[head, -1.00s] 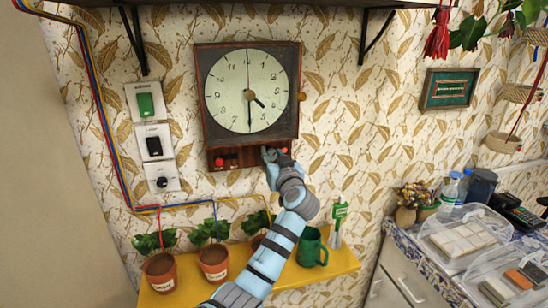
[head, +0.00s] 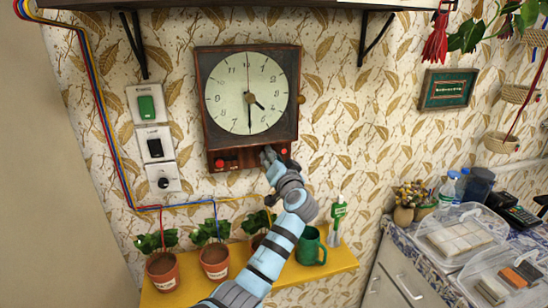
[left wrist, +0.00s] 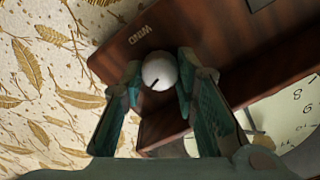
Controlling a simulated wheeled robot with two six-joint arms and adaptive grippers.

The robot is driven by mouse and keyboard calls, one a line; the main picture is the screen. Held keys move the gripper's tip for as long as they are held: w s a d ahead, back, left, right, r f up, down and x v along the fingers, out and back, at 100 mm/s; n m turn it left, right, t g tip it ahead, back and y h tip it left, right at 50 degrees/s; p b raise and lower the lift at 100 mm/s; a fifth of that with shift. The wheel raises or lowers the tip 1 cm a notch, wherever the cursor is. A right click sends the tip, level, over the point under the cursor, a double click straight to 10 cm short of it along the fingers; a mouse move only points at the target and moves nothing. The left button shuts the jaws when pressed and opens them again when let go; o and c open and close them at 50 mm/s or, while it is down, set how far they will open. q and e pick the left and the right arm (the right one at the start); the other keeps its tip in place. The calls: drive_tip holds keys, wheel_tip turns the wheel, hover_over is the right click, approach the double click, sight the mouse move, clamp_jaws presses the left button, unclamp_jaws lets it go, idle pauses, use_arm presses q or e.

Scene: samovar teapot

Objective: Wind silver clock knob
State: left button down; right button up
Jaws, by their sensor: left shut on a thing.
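A dark wooden wall clock (head: 247,138) hangs on the patterned wall, with a round pale dial (head: 232,95). The silver knob (left wrist: 159,72), with a dark mark line, sits on the clock's lower wooden panel beside the word WIND, in the left wrist view. My left gripper (head: 268,155) is at the clock's lower edge. In the left wrist view its two fingers (left wrist: 160,82) are closed on the knob from both sides. In the head view the knob is hidden behind the gripper. My right gripper is not in view.
A red button (head: 219,163) is left of my gripper on the clock's panel. Switches (head: 154,143) line the wall at left. A dark shelf with brackets is above.

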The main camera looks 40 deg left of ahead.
use_arm(q)
drive_tip(key=shift+r, duration=0.15)
drive_tip(key=c, duration=1.3)
unclamp_jaws()
drive_tip(key=shift+a, duration=0.1)
drive_tip(key=v, duration=1.2)
